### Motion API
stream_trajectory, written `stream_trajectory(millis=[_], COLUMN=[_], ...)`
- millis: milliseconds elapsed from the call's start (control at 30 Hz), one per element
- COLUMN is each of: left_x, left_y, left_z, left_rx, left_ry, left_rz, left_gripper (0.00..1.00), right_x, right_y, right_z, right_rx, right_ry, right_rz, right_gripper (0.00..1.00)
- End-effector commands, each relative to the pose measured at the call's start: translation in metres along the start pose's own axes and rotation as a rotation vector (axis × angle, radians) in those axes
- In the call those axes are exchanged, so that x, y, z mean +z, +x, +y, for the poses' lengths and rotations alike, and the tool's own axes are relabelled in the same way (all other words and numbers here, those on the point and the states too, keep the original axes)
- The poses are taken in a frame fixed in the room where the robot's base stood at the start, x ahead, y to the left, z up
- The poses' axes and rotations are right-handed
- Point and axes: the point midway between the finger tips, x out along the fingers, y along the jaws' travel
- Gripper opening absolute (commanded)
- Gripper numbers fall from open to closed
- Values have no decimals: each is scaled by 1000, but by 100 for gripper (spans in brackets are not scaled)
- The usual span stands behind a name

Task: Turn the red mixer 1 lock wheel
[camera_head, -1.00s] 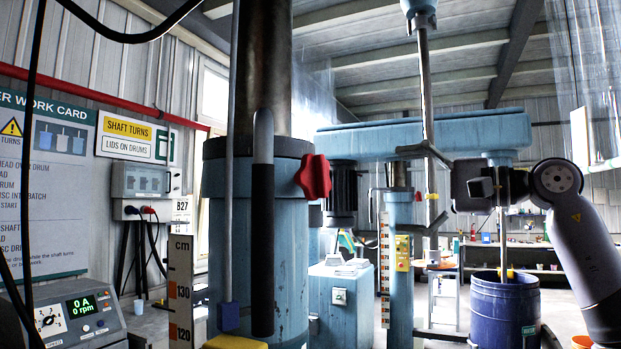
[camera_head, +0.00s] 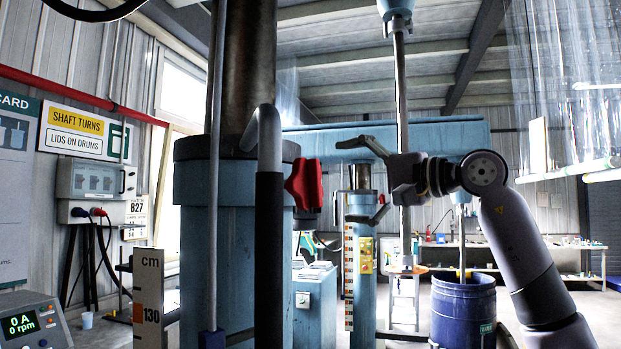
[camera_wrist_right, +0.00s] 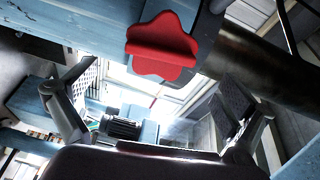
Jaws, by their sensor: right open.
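The red lock wheel (camera_head: 304,185) is a lobed knob on the right side of the near blue mixer column (camera_head: 235,230), seen nearly edge-on in the head view. In the right wrist view the red wheel (camera_wrist_right: 162,47) shows its lobed face with a raised bar across it, at the upper middle. My right gripper (camera_head: 347,182) is open and empty to the right of the wheel, fingers spread above and below its height and pointing left. In the wrist view its fingers stand on either side, with the wheel beyond them. My left gripper is not in view.
A dark-sleeved bent handle (camera_head: 268,220) stands in front of the column, left of the wheel. A second blue column with a scale (camera_head: 362,260) stands behind my gripper. A blue drum (camera_head: 463,310) is at lower right. A control box (camera_head: 32,322) is at lower left.

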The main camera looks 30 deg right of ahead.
Motion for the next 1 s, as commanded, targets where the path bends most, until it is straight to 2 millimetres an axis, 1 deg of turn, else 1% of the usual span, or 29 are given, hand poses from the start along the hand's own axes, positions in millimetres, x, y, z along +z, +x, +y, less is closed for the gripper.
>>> stream_trajectory(millis=[33,100,233,300,400,567,700,833,1000], left_x=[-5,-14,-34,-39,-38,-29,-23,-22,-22], left_y=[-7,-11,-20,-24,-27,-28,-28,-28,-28], left_z=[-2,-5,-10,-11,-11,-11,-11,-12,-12], left_rx=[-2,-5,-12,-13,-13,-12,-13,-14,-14], left_ry=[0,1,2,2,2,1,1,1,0], left_rz=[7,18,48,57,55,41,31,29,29], left_gripper=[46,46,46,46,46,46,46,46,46], right_x=[0,0,0,0,0,0,0,0,0], right_y=[13,28,52,63,74,83,84,83,83], right_z=[-3,-3,-3,-3,-2,-1,0,0,0], right_rx=[2,2,1,1,0,-1,-1,-1,-1], right_ry=[1,1,1,1,2,1,1,1,1], right_rz=[-3,-2,-1,-1,-1,0,1,1,1], right_gripper=[99,99,99,99,99,99,99,99,88])
